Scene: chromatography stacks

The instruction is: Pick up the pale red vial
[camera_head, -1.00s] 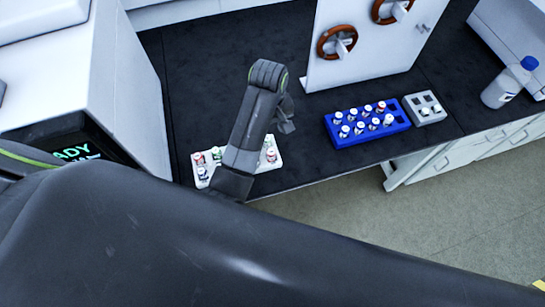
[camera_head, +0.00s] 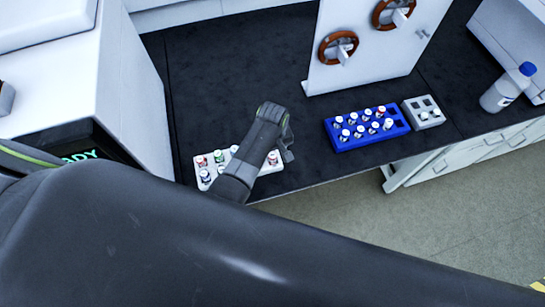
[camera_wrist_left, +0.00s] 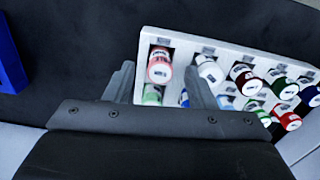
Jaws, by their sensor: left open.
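The pale red vial (camera_wrist_left: 159,62) stands in a corner slot of the white vial rack (camera_wrist_left: 228,48), in the wrist view. In the head view a reddish-capped vial (camera_head: 272,157) at the rack's right end appears to be the same one. My left gripper (camera_wrist_left: 160,70) is open and empty. Its two fingers appear on either side of the pale red vial in the wrist view; whether they are level with it I cannot tell. In the head view my left gripper (camera_head: 287,146) is just above the rack's right end. My right gripper is out of view.
Several other vials fill the white rack, including a white-capped one (camera_wrist_left: 209,70) beside the pale red vial. A blue rack (camera_head: 352,140) with vials and a grey block (camera_head: 425,115) stand to the right. A white panel (camera_head: 355,60) stands behind. Dark bench behind the white rack is clear.

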